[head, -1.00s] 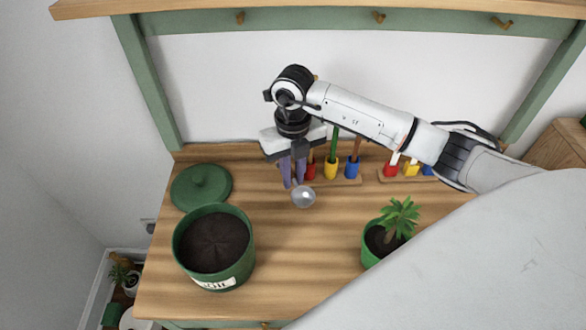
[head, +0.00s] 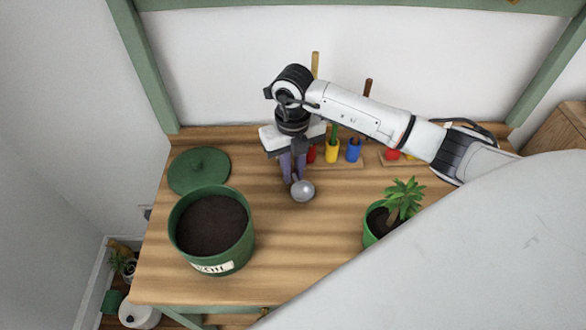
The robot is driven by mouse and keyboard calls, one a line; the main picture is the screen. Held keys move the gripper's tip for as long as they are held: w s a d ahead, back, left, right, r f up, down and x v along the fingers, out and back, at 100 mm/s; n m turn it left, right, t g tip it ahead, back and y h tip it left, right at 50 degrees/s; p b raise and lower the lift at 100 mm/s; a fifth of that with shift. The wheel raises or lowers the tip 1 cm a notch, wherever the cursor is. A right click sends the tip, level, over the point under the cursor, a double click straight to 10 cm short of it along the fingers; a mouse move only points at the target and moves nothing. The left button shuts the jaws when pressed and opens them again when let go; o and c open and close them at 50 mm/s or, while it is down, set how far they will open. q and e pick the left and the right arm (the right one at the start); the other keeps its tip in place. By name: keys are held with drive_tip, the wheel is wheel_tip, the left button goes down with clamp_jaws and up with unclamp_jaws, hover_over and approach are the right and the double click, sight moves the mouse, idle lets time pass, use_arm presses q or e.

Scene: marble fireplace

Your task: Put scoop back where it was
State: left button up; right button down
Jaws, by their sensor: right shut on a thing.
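The scoop (head: 302,190) has a round, shiny metal bowl, seen in the head view near the middle of the wooden table. My right gripper (head: 293,178) is shut on the scoop, with its fingers pointing down. The scoop's handle is mostly hidden by the fingers and the wrist. I cannot tell whether the bowl touches the table. The gripper is just in front of the left end of a wooden rack (head: 345,160) with red, yellow and blue holders. My left gripper is not in view.
A green pot of soil (head: 243,255) stands at the front left, with its green lid (head: 199,171) behind it. A potted plant (head: 404,200) stands at the right. A second rack (head: 392,160) is at the back right. The middle front of the table (head: 300,245) is clear.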

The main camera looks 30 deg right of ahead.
drive_tip(key=shift+f+b, duration=0.4)
drive_tip(key=shift+f, duration=0.15)
drive_tip(key=c, duration=1.6)
unclamp_jaws()
